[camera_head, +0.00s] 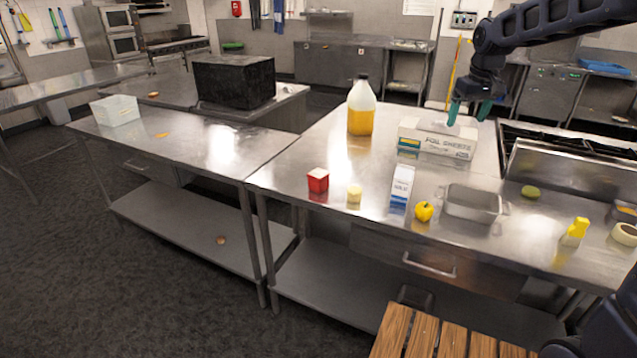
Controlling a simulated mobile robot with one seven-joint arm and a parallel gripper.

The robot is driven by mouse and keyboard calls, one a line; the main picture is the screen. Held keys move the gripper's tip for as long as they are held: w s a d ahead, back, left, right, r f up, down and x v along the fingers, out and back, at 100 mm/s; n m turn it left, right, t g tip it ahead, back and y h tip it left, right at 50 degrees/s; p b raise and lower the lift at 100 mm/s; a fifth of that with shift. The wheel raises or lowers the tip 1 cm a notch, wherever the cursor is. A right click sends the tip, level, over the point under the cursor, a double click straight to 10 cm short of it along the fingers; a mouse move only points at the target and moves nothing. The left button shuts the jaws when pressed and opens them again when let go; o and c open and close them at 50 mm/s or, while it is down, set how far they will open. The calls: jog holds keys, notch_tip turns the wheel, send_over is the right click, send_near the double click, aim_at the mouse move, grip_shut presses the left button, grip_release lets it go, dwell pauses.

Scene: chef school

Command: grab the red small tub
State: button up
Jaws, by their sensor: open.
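The red small tub (317,181) stands upright on the steel table near its front left edge. It is a small square red container with a pale top. My gripper (469,109) hangs at the upper right from my dark arm. Its two teal fingers are apart and nothing shows between them. It is above the far part of the table, near the foil box, well to the right of the tub and behind it.
Around the tub stand a pale yellow block (354,194), a white and blue carton (401,188), a yellow pepper (424,211) and a metal pan (474,203). Behind are a yellow jug (361,106) and a foil sheets box (437,139). The table left of the tub is clear.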

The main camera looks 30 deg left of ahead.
jog(key=w+a+f+n, duration=0.2)
jog(key=w+a+f, duration=0.1)
jog(key=a, duration=0.8)
jog(key=n+g, duration=0.2)
jog(key=n, duration=0.3)
send_near(319, 181)
jog(key=shift+h, duration=0.4)
jog(key=w+a, duration=0.1)
jog(key=w+a+f, duration=0.1)
jog(key=w+f, duration=0.1)
jog(key=shift+w+a, duration=0.4)
jog(key=shift+a+f, duration=0.1)
jog(key=shift+f, duration=0.35)
notch_tip(319, 181, down, 10)
jog(key=shift+s, duration=0.1)
jog(key=shift+c, duration=0.4)
jog(key=c, duration=1.1)
